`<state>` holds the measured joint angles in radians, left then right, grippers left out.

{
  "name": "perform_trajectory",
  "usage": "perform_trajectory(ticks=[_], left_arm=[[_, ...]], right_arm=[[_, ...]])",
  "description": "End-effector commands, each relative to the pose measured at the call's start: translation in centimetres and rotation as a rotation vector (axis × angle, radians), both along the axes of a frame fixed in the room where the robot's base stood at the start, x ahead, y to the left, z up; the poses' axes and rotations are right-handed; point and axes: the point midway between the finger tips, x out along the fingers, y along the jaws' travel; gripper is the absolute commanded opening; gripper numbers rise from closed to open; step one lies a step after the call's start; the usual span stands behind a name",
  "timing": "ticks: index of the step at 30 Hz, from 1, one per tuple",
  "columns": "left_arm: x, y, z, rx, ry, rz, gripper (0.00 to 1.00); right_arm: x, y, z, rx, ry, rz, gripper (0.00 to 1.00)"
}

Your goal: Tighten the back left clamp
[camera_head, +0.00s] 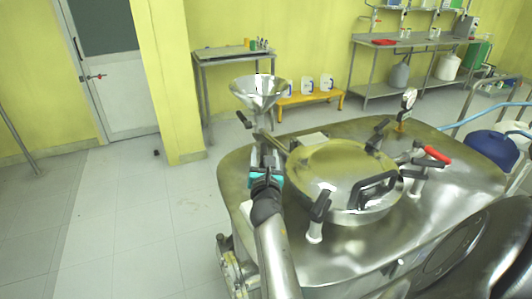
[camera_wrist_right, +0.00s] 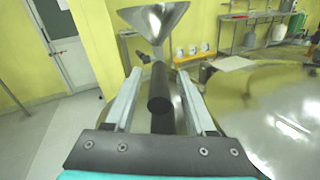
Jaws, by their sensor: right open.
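The round steel lid (camera_head: 335,170) lies on top of the reactor vessel. My right gripper (camera_head: 262,145) is at the back left of the lid, with its arm reaching up from the bottom of the head view. The right wrist view shows its two fingers apart. The black handle of the back left clamp (camera_wrist_right: 160,88) stands between the fingers, with gaps on both sides. In the head view, this clamp is largely hidden by my gripper. The front left clamp (camera_head: 318,208) has a black handle on a white post. My left gripper is not in view.
A steel funnel (camera_head: 258,92) rises just behind my right gripper, with a black valve handle (camera_head: 244,120) at its left. A back right clamp (camera_head: 377,135), a gauge (camera_head: 408,100) and a red-handled valve (camera_head: 437,154) stand on the right.

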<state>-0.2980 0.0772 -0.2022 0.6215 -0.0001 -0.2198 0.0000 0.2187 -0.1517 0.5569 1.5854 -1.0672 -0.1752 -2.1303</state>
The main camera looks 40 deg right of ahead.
Motion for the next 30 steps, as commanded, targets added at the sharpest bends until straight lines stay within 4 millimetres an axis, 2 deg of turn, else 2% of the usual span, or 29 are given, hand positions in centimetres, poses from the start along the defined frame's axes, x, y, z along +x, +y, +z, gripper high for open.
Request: perform_trajectory(ticks=[5,20,30], left_arm=[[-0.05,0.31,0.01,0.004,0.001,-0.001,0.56],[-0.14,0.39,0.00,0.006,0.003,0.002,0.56],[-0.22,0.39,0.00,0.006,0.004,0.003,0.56]], right_arm=[[0.00,0.00,0.02,0.000,0.000,0.000,0.56],[0.00,-0.01,-0.01,0.000,0.000,0.000,0.01],[-0.01,-0.03,-0.01,-0.001,0.001,0.000,0.00]])
